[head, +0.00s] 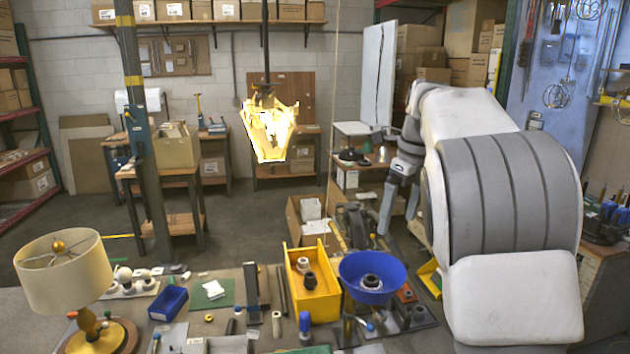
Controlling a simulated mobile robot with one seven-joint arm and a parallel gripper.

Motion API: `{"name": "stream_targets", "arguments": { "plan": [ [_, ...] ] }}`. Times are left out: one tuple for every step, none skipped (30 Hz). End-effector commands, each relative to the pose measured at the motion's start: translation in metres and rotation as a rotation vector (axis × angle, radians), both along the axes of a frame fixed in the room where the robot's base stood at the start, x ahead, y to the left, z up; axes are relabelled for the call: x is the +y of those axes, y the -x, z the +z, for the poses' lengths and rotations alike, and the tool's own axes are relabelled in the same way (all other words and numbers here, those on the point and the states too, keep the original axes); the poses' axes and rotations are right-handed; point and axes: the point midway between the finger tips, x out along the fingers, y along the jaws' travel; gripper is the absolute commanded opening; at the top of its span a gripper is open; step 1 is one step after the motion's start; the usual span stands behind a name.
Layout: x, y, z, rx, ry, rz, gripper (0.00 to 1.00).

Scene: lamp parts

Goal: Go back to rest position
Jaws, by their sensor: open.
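My arm comes in from the right, and my gripper (399,215) hangs at its end with the fingers pointing down. It is open, with nothing seen between the fingers. It is up and behind the blue bowl (395,266), apart from the things on the bench. A lamp with a cream shade (65,270) and a yellow stem stands at the front left of the bench.
The bench carries a small blue box (168,304), a green mat (212,295), white bulb-like parts (124,275) and several small tools. A lit hanging lamp (268,130) is above the room's middle. Cardboard boxes (305,215) stand on the floor behind the bench.

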Motion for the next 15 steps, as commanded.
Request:
{"name": "stream_targets", "arguments": {
  "plan": [
    [-0.002,0.013,0.002,-0.026,-0.005,0.075,0.98],
    [-0.003,0.019,0.003,-0.039,-0.004,0.123,0.98],
    [-0.004,0.028,0.005,-0.057,0.0,0.189,0.98],
    [-0.004,0.035,0.005,-0.072,0.003,0.239,0.98],
    [-0.005,0.041,0.006,-0.087,0.007,0.29,0.98],
    [-0.005,0.051,0.006,-0.105,0.013,0.358,0.98],
    [-0.005,0.057,0.006,-0.12,0.02,0.409,0.98],
    [-0.005,0.065,0.006,-0.134,0.027,0.459,0.98],
    [-0.004,0.074,0.006,-0.155,0.036,0.529,0.98],
    [-0.004,0.081,0.006,-0.169,0.045,0.582,0.98],
    [-0.003,0.088,0.005,-0.184,0.056,0.634,0.98],
    [-0.002,0.098,0.004,-0.202,0.07,0.706,0.98],
    [-0.001,0.105,0.003,-0.217,0.082,0.757,0.98],
    [0.0,0.113,0.002,-0.231,0.096,0.811,0.98],
    [0.001,0.122,0.0,-0.249,0.114,0.882,0.98]
  ]
}}
